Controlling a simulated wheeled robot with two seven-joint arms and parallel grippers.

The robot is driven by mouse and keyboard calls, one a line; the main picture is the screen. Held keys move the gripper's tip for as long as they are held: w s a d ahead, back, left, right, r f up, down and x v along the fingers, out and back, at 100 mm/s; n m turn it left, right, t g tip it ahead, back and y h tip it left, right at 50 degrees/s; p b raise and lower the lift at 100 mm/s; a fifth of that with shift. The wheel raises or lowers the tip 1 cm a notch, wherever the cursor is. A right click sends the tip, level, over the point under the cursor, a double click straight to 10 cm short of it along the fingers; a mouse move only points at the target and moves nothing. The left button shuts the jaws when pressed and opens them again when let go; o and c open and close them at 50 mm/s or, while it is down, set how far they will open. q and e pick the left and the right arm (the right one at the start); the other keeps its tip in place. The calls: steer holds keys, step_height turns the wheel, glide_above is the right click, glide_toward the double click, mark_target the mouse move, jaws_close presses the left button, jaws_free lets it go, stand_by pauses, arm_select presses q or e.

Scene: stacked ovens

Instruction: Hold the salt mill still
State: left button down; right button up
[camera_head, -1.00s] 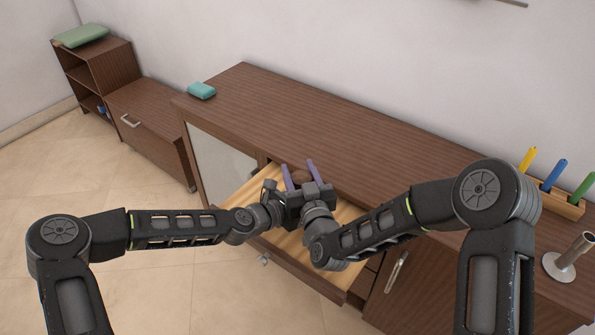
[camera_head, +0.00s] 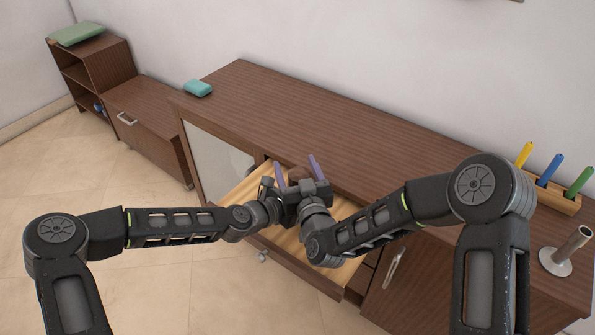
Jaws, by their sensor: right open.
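A dark brown rounded thing (camera_head: 299,173), which looks like the top of the salt mill, shows at the open drawer (camera_head: 330,277). Most of it is hidden behind my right gripper (camera_head: 295,162). The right gripper's two purple fingers are apart, one on each side of the brown thing. I cannot tell whether they touch it. My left gripper (camera_head: 268,189) is beside the right one, over the drawer. Its fingers are mostly hidden, so its opening cannot be read.
The drawer sticks out from a long brown cabinet (camera_head: 330,125). The middle of the top is clear.

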steer(key=v, duration=0.2)
steer(key=f+v, duration=0.1)
steer(key=v, duration=0.1)
steer(key=shift+s+d, duration=0.1)
steer(key=shift+s, duration=0.25)
steer(key=shift+s+d+r, duration=0.15)
steer(key=shift+s, duration=0.15)
steer(key=v, duration=0.6)
steer(key=shift+s+r, duration=0.3)
steer(key=shift+r, duration=0.05)
